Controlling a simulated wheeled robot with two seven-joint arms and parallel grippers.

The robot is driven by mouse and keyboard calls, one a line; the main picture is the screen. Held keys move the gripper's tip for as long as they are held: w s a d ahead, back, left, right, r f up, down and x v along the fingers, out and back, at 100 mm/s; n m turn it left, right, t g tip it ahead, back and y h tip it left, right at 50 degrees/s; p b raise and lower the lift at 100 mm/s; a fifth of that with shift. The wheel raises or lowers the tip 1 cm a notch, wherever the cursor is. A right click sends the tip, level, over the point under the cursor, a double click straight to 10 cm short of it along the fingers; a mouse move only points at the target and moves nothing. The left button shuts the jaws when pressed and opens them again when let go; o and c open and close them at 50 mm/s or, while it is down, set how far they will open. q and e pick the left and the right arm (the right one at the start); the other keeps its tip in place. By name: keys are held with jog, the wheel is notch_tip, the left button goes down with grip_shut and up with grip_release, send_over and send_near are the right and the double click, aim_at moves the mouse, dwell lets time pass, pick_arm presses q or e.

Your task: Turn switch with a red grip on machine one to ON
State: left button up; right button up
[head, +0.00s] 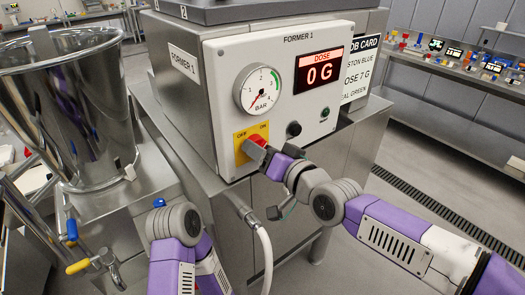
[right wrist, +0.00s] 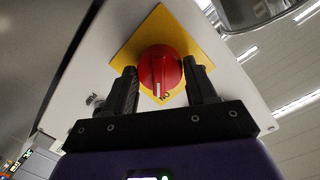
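The switch is a red round grip (head: 257,147) on a yellow plate (head: 239,152) with OFF at its upper left and ON at its upper right. It sits low on the white front panel of the machine marked FORMER 1. My left gripper is out of view.
The panel also holds a pressure gauge (head: 258,90), a red display reading 0 G (head: 321,72), a black knob (head: 294,129) and a small green button (head: 325,113). A steel hopper (head: 82,120) stands at the left. A white hose (head: 265,250) hangs below the machine.

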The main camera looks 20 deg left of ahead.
jog(key=o, duration=0.4)
jog(key=shift+d, duration=0.1)
jog(key=v, duration=0.7)
jog(key=shift+p, duration=0.45)
jog(key=shift+s+d, duration=0.1)
jog(key=shift+s, duration=0.05)
dwell(0.5)
